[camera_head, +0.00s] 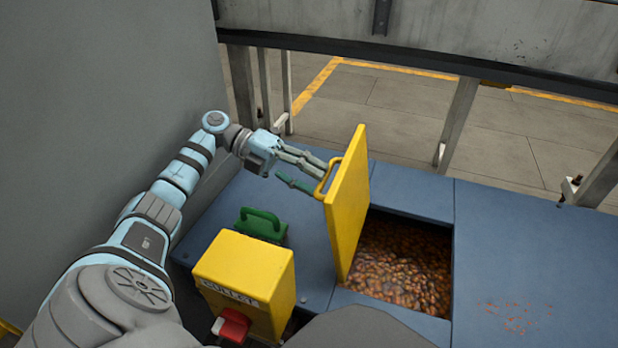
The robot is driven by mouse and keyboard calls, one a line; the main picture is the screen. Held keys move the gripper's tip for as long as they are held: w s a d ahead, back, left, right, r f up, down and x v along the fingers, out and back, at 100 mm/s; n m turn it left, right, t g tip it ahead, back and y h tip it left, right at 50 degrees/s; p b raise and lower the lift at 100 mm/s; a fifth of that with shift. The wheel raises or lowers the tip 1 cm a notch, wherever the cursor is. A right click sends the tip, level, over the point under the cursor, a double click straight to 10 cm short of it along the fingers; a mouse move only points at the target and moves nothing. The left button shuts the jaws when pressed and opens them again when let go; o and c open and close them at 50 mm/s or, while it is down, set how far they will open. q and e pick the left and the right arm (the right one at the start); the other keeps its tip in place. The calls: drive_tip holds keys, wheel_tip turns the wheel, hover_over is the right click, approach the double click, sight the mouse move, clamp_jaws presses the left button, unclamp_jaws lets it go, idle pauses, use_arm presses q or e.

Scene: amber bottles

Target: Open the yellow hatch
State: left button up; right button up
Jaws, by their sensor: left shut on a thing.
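The yellow hatch (350,207) stands steeply raised at the left edge of a square opening in the blue top. Its yellow handle (327,177) is on the side facing left. My left gripper (318,177) is at that handle, its fingers shut on it. The opening (400,262) is uncovered and shows many small amber-brown pieces inside. My right gripper is not in view.
A yellow box (243,270) labelled "CULLET" with a red part (231,324) stands at the front left. A green handle (261,224) sits behind it. The blue surface (530,250) right of the opening is mostly clear, with a few orange-brown bits. A grey wall (100,110) borders the left.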

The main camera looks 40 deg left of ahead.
use_arm(q)
wheel_tip(320, 180, up, 10)
drive_tip(key=shift+f, duration=0.2)
